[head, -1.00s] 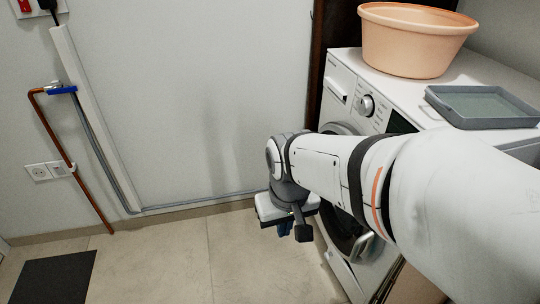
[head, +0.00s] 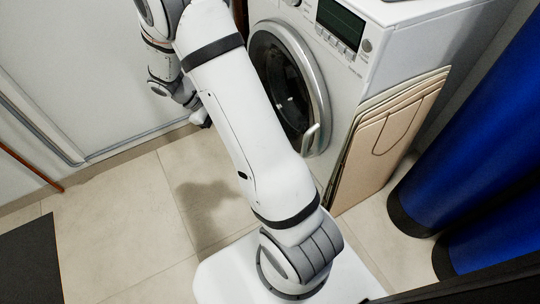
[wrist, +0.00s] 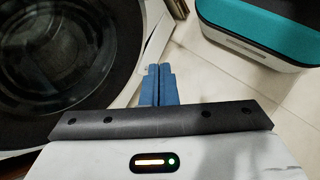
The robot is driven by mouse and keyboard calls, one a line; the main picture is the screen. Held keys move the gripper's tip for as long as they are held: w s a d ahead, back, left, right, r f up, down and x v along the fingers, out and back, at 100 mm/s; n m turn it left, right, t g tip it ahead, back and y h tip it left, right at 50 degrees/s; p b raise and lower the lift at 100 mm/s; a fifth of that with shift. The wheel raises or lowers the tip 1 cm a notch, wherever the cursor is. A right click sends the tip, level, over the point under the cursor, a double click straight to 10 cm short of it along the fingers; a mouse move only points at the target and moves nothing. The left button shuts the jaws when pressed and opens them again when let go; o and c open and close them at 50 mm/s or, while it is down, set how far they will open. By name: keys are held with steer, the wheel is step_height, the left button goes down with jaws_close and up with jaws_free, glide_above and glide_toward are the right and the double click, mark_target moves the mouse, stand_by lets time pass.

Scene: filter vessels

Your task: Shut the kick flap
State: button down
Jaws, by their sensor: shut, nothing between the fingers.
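The white washing machine (head: 340,75) stands right of my arm in the head view, its round door (head: 288,85) shut. In the wrist view the fingers are in front of the machine, just right of the round door (wrist: 70,55). In the head view the gripper is mostly hidden beyond my arm.
Folded beige boards (head: 392,125) lean against the machine's right side. Blue cylindrical shapes with black bases (head: 480,110) stand farther right. A dark mat (head: 30,262) lies at the left. The tiled floor (head: 125,205) between mat and arm is clear.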

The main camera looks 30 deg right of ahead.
steer(key=w+d+f+n+h+b, duration=0.1)
steer(key=w+f+n+h, duration=0.2)
steer(key=f, duration=0.7)
steer(key=w+d+f+n+h, duration=0.1)
steer(key=w+f+n+h, duration=0.25)
steer(key=f, duration=0.75)
steer(key=s+d+f+n+t+h+b, duration=0.1)
steer(key=s+f+n+t+h, duration=0.15)
steer(key=f, duration=0.75)
steer(key=s+d+f+n+t+h, duration=0.15)
steer(key=f+n+t, duration=0.25)
steer(key=f, duration=0.6)
steer(key=d+b, duration=0.3)
steer(key=d, duration=1)
steer(key=shift+r+h+b, duration=0.15)
steer(key=shift+h+b, duration=0.2)
steer(key=shift+b, duration=0.05)
steer(key=shift+g, duration=0.25)
